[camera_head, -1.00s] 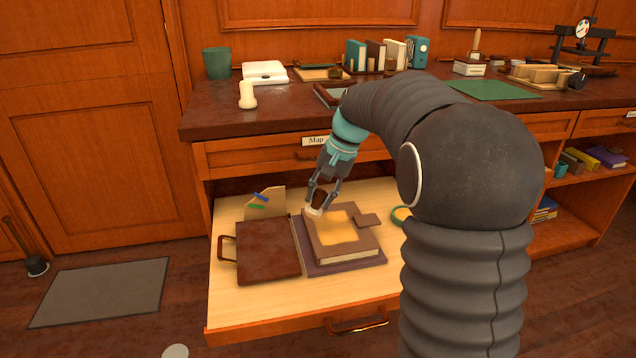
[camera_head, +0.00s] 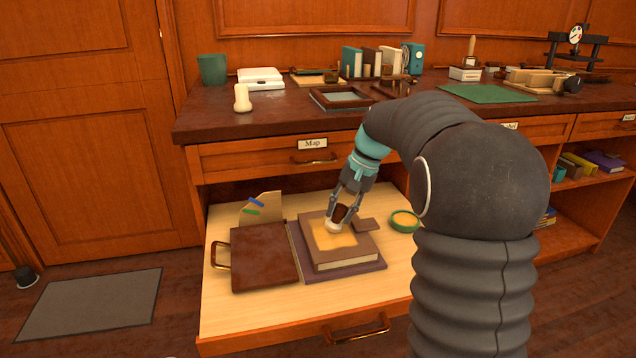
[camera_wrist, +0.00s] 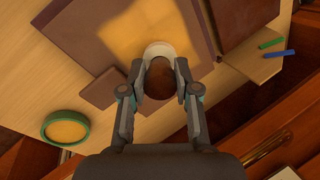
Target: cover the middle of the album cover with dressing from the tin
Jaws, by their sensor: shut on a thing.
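The album (camera_head: 345,255) lies closed on a purple mat (camera_head: 312,272) in the pulled-out drawer. A yellow-orange patch of dressing (camera_head: 330,238) covers much of the middle of its brown cover, with brown left around the edges; it also shows in the wrist view (camera_wrist: 145,30). My gripper (camera_head: 344,212) is shut on a dauber with a dark brown handle (camera_wrist: 160,78) and a pale pad (camera_wrist: 157,50). The pad is at the patch; I cannot tell whether it touches. The green-rimmed tin (camera_head: 404,221) of yellow dressing stands right of the album, also in the wrist view (camera_wrist: 66,128).
A brown leather case (camera_head: 265,257) lies left of the album, with a pale wooden holder (camera_head: 262,208) behind it. A small brown flap or square (camera_head: 367,225) sits at the album's right. The desk top (camera_head: 285,112) above holds a tray, books and a candle.

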